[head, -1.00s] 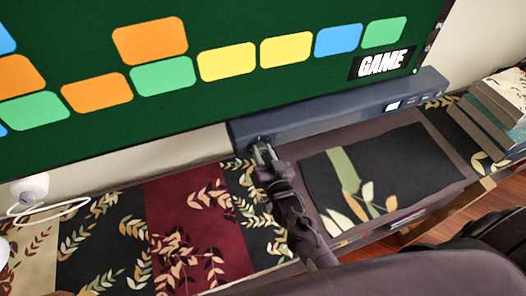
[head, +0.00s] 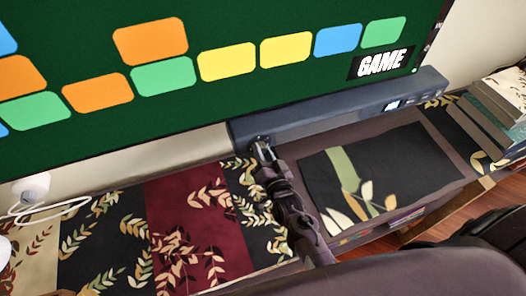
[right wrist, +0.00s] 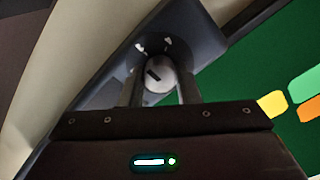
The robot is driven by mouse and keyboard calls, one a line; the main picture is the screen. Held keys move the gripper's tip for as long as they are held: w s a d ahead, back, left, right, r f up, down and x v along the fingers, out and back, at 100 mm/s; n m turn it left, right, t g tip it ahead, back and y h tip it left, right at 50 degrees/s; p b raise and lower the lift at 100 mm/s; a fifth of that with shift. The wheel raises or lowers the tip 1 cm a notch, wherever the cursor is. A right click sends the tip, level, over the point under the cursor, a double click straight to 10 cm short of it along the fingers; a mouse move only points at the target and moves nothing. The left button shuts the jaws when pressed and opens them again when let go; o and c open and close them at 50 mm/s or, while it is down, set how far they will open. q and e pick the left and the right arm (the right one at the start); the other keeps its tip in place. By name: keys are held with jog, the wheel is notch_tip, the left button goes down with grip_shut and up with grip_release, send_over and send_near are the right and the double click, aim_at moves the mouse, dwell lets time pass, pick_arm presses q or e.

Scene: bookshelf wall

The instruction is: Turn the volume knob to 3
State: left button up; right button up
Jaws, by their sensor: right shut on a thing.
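The volume knob (right wrist: 158,74) is a round light-grey dial with a short dark slanted line on its face, on the left end of the dark blue-grey bar (head: 330,115) under the screen. Small white marks surround it in the right wrist view; they are too blurred to read. My right gripper (right wrist: 160,84) is shut on the knob, one finger on each side. In the head view the right gripper (head: 262,149) reaches the bar's left end and hides most of the knob. A small lit display (head: 392,105) sits toward the bar's right end, its reading unclear. My left gripper is not in view.
The big green screen (head: 220,90) hangs just above the bar. A leaf-patterned runner (head: 180,225) and a dark leaf-patterned mat (head: 380,165) lie on the cabinet top. Books (head: 490,120) are stacked at the right. A white device with a cable (head: 32,188) is at the left.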

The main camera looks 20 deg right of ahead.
jog(key=shift+f, duration=0.1)
jog(key=o, duration=1)
jog(key=s+b, duration=0.1)
jog(key=s, duration=0.6)
jog(key=shift+s+d, duration=0.1)
jog(key=shift+s, duration=0.3)
